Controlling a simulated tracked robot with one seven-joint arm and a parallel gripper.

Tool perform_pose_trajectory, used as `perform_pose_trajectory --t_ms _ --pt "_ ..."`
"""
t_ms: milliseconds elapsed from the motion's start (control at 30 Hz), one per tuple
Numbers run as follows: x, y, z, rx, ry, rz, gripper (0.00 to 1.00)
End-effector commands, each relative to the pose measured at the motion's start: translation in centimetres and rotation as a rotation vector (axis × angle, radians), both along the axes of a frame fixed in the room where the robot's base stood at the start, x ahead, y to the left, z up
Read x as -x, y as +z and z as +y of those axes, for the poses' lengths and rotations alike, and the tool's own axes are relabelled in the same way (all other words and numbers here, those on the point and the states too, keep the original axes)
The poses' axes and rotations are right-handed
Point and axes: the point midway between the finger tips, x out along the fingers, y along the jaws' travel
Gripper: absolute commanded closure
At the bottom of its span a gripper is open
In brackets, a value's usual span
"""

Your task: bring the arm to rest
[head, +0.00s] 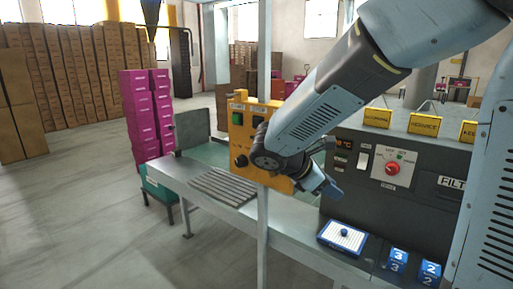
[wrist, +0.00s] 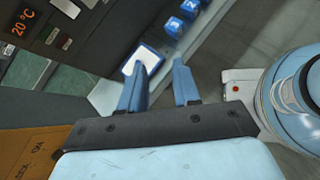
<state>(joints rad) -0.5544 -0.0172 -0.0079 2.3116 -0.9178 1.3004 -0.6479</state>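My arm reaches from the upper right across the head view, bent down towards the bench. My gripper (head: 333,190) hangs above the workbench, beside a yellow control box. In the wrist view my gripper (wrist: 163,84) has its two blue fingers apart, with nothing between them. The fingertips point towards the white pad and the blue numbered blocks, and look apart from them.
A yellow control box (head: 240,118) on a post stands close to my arm. A dark machine with a red knob (head: 392,169) stands behind. A blue-edged white pad (head: 333,244) and blue numbered blocks (head: 398,261) sit at the bench's front. Pink boxes (head: 147,115) stand left; floor there is clear.

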Motion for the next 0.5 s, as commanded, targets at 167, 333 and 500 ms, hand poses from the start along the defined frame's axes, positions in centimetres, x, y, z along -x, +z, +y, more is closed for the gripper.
perform_pose_trajectory --t_ms 167,333,500 --pt "3.6 1.0 -3.1 -0.233 -0.239 -0.134 0.68" --pt "6.7 1.7 -4.7 -0.446 -0.465 -0.271 0.68" --pt "9.5 2.6 -5.5 -0.654 -0.691 -0.417 0.68"
